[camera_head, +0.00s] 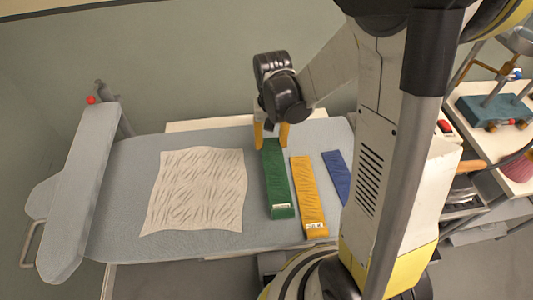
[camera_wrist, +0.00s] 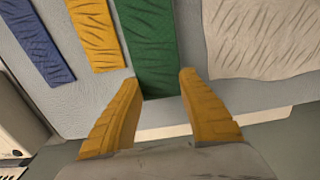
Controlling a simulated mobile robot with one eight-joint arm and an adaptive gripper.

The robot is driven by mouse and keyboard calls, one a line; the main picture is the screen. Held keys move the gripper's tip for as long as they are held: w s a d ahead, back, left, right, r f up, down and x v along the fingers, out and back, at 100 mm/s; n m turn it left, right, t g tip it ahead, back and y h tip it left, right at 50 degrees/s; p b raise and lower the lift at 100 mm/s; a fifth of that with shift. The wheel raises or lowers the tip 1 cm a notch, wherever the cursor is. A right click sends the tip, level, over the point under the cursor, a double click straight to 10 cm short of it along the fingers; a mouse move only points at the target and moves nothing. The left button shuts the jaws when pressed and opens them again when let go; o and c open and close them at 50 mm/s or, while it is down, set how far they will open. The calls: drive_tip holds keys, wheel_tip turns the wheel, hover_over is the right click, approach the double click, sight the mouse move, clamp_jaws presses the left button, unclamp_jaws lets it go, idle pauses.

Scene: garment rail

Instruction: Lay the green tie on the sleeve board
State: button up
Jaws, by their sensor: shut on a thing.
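The green tie (camera_head: 277,185) lies on the ironing board, right of the cream cloth and left of the yellow tie. Its far end sits between the yellow fingers of my gripper (camera_head: 271,143), which is shut on it. In the wrist view the green tie (camera_wrist: 148,40) runs up from between the fingertips of my gripper (camera_wrist: 158,80). The sleeve board (camera_head: 80,190) is the narrow grey padded board at the left end of the ironing board. It is clear on top and not visible in the wrist view.
The ironing board (camera_head: 125,245) also holds the creased cream cloth (camera_head: 197,190), the yellow tie (camera_head: 308,195) and the blue tie (camera_head: 337,172), partly hidden by my arm. A cluttered cart (camera_head: 505,175) is at right.

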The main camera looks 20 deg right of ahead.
drive_tip(key=shift+w+a+f, duration=0.3)
drive_tip(key=shift+w+f, duration=0.15)
drive_tip(key=shift+s+f+b, duration=0.1)
drive_tip(key=shift+f+b, duration=0.85)
drive_tip(key=shift+f, duration=1)
drive_tip(key=o, duration=1.2)
drive_tip(key=shift+r, duration=0.1)
